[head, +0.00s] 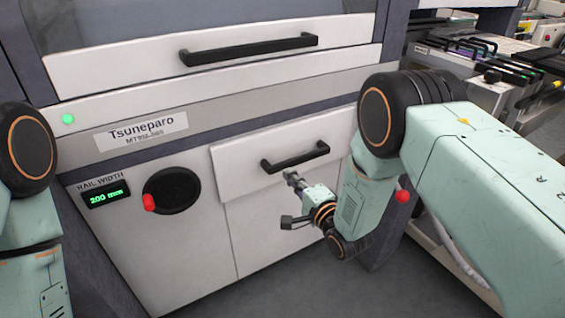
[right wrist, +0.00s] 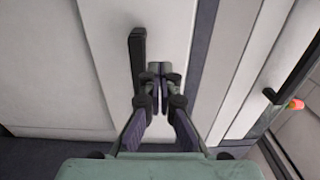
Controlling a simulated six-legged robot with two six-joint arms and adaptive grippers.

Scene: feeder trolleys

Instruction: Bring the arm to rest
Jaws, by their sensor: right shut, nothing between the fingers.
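My right gripper (head: 291,178) is in front of the machine's lower drawer, just below its black handle (head: 295,156). In the right wrist view the gripper (right wrist: 158,72) is shut and empty, its fingertips together. The same handle (right wrist: 138,58) stands left of the fingertips there, and the fingers are not around it. Whether they touch the drawer front cannot be told. My right arm (head: 375,190) is bent down from the right. My left arm (head: 28,160) shows at the left edge, but its gripper is not in view.
The machine's drawer (head: 240,165) looks closed. A round black dial with a red knob (head: 149,202) and a green display reading 200 mm (head: 106,195) are to the left. A long upper handle (head: 250,49) is above. Feeder trolley equipment (head: 500,70) stands at the right. Grey floor (head: 300,285) is clear below.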

